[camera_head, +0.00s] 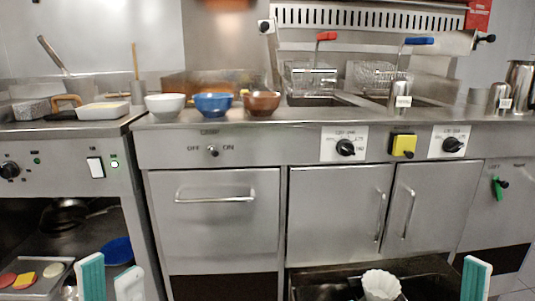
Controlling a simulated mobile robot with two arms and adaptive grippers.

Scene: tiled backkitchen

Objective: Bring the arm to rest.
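My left gripper (110,272) shows at the bottom left edge of the head view, with two teal and white fingers pointing up. The fingers stand apart with a narrow gap and nothing is seen between them. My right gripper (476,278) shows at the bottom right as a single teal and white finger. The rest of it is outside the picture, so its opening is not clear. The arm links are not in view.
A white bowl (165,106), a blue bowl (213,105) and a brown bowl (262,104) stand on the steel counter. Fryer baskets (313,78) are behind. A white fluted cup (381,284) is low in front, and a food tray (50,280) is at lower left.

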